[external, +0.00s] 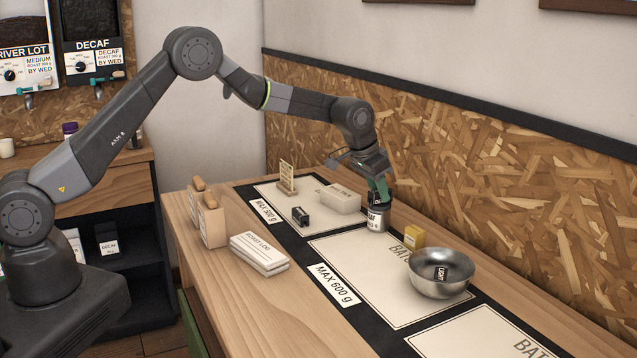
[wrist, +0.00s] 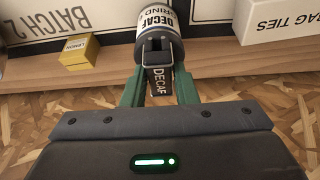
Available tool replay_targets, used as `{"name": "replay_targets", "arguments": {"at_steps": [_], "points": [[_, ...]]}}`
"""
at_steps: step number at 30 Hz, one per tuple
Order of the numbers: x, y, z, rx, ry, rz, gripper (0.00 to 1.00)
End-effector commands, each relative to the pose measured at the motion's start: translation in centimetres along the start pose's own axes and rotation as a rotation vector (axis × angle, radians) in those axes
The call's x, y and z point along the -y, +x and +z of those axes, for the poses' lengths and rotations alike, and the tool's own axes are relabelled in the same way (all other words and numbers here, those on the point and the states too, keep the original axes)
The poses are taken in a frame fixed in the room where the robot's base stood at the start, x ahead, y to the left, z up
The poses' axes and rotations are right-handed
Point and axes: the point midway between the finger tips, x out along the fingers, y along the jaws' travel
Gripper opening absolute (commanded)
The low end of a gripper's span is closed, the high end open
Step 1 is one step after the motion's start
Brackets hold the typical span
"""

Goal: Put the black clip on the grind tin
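The grind tin (external: 376,222) is a small grey tin with a white label, standing on the dark mat near the wall. In the wrist view the tin (wrist: 158,20) reads "DECAF GRIND". A black clip (wrist: 159,80) marked "DECAF" is between my green fingers and overlaps the tin's near edge. My gripper (external: 380,190) points down right above the tin. In the wrist view my gripper (wrist: 160,78) has its fingers close against both sides of the clip. Whether the clip grips the rim cannot be told. In the external view the fingers largely hide the clip.
A yellow lemon box (external: 413,236) and a metal bowl (external: 441,273) holding a black "LIGHT" piece stand right of the tin. The white bag ties box (external: 341,199) is left of it. Another small black object (external: 300,216) lies on the mat. White cards (external: 259,253) are stacked in front.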

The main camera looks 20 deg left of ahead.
Motion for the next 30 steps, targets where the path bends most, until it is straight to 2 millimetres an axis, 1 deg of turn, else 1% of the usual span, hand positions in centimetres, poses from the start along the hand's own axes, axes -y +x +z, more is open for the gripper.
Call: {"name": "replay_targets", "arguments": {"at_steps": [1,2,11,15,17,20,27,30], "points": [[0.0,0.0,0.0,0.001,0.000,0.000,0.37],[0.0,0.0,0.0,0.001,0.000,0.000,0.42],[0.0,-0.1,0.0,0.001,0.000,0.000,0.43],[0.0,-0.9,-0.1,-0.001,0.000,0.000,0.43],[0.0,-1.7,-0.1,-0.001,0.000,0.000,0.43],[0.0,-3.5,-0.1,-0.003,0.000,0.000,0.43],[0.0,-8.4,-0.1,-0.003,0.000,0.000,0.43],[0.0,-10.1,-0.1,-0.003,0.000,0.000,0.43]]}}
